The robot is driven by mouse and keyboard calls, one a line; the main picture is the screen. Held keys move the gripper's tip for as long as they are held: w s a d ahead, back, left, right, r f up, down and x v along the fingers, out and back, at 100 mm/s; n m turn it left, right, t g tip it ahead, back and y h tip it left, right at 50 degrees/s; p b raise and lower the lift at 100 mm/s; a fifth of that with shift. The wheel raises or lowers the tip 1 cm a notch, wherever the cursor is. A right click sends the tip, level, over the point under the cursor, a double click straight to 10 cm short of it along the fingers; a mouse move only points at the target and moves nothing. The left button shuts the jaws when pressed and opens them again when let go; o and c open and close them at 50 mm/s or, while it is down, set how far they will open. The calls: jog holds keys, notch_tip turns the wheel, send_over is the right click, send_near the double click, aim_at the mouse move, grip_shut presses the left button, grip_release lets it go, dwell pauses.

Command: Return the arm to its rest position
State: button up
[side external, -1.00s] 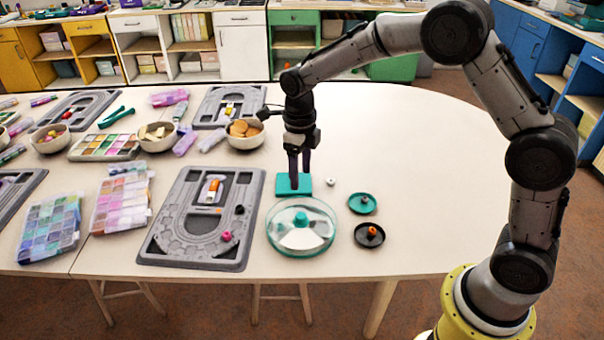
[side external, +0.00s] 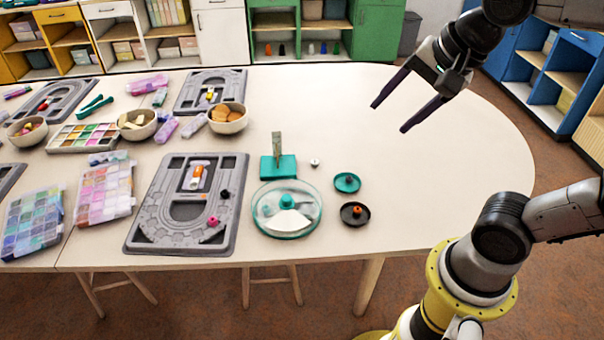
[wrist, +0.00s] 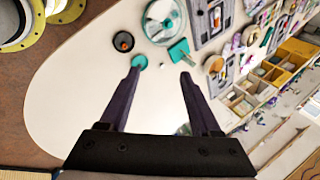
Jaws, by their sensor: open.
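My gripper (side external: 389,115) is raised above the right part of the table, with its two dark fingers spread apart and nothing between them. In the wrist view my gripper (wrist: 160,70) also shows open and empty. A teal block (side external: 278,168) with a thin greyish upright piece (side external: 277,146) stands on the table, well left of my gripper. A round clear dish with a teal knob (side external: 287,209) is in front of it.
A small teal dish (side external: 347,183), a black dish with an orange piece (side external: 355,214) and a small whitish piece (side external: 315,162) lie nearby. A grey bead board (side external: 188,205) lies left. Bowls and bead boxes crowd the far left. The table's right part (side external: 450,160) is clear.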

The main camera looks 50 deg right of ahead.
jog(key=s+f+n, duration=0.5)
jog(key=s+n, duration=0.1)
jog(key=n, duration=0.9)
jog(key=shift+n, duration=0.4)
jog(key=shift+s+f, duration=0.1)
